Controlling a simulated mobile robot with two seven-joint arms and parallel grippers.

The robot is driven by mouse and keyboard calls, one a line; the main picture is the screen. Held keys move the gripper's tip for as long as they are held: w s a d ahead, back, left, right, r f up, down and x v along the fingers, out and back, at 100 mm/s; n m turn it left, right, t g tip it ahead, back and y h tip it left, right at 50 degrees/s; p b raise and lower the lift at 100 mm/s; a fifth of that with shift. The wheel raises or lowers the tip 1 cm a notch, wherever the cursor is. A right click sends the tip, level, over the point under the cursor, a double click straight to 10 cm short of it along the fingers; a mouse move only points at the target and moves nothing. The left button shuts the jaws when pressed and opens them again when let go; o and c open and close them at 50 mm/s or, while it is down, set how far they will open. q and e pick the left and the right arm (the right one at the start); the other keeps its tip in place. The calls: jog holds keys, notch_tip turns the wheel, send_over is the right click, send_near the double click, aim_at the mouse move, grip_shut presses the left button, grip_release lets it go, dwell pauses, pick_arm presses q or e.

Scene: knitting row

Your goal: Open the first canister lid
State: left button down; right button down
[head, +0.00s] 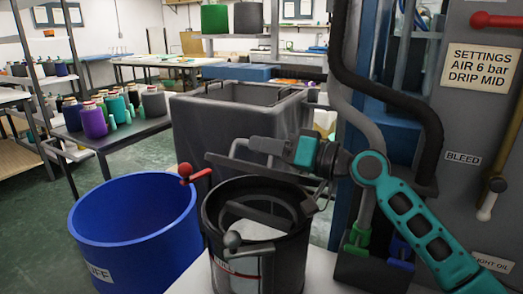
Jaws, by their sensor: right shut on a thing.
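A black canister (286,262) with a white and red label stands at the front centre of the head view. Its top shows a dark rim, grey bars and a pale area; I cannot tell clearly how its lid sits. A grey ball-ended lever (232,240) is at its front and a red ball-ended lever (186,171) at its upper left. My right gripper (255,147), on the teal arm, is above the canister's back rim, pointing left. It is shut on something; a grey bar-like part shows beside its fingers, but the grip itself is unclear. My left gripper is out of view.
A large blue bin (130,225) stands just left of the canister. A grey cart (215,125) is behind. A machine panel (475,120) with hoses and levers closes off the right. Yarn cones (93,120) stand on a table at left. Green floor is open at far left.

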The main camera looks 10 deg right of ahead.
jog(key=shift+w+d+r+m, duration=0.3)
jog(key=shift+w+r+m, duration=0.1)
jog(key=shift+r, duration=0.2)
jog(key=c, duration=1.1)
grip_release()
jog(key=shift+f, duration=0.15)
jog(key=shift+b+v, duration=0.4)
jog(key=shift+v, duration=6.05)
